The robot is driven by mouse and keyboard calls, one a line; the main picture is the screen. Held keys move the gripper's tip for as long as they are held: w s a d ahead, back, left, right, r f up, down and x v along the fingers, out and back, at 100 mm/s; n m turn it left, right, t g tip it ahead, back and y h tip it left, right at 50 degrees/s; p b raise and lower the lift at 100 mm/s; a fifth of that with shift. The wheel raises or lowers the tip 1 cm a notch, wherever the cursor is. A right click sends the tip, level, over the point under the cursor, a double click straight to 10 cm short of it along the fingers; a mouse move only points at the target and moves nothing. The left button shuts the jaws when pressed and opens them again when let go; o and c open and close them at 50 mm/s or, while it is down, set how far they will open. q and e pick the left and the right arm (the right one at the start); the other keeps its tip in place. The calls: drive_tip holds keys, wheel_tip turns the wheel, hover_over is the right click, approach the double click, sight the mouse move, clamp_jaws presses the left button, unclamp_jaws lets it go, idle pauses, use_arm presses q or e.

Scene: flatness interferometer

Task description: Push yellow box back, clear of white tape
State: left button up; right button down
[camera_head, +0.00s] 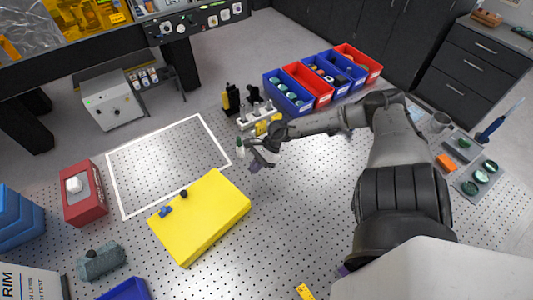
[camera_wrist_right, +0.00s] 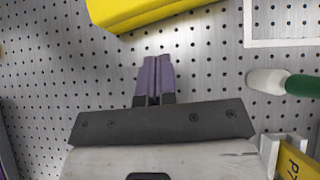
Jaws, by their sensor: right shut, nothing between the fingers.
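The yellow box (camera_head: 203,220) lies flat on the perforated table in the head view, tilted relative to the white tape (camera_head: 112,180). The tape forms a rectangle on the table, and the box's upper left edge overlaps its lower right side. A small dark knob and a blue piece sit at the box's left edge. My right gripper (camera_head: 256,165) is shut and empty, just beyond the box's upper right corner. In the right wrist view its purple fingers (camera_wrist_right: 155,80) are together, apart from the yellow box (camera_wrist_right: 150,10); a tape corner (camera_wrist_right: 248,40) shows at upper right. My left gripper is out of view.
A green-and-white bottle (camera_wrist_right: 285,82) stands close to my right gripper. A white rack (camera_head: 255,115) stands behind it, with red and blue bins (camera_head: 310,85) farther back. A red box (camera_head: 83,193) is left of the tape.

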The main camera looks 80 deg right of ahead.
drive_tip(key=p+v, duration=0.1)
drive_tip(key=v, duration=0.5)
drive_tip(key=shift+p, duration=0.3)
drive_tip(key=shift+s+d+r, duration=0.1)
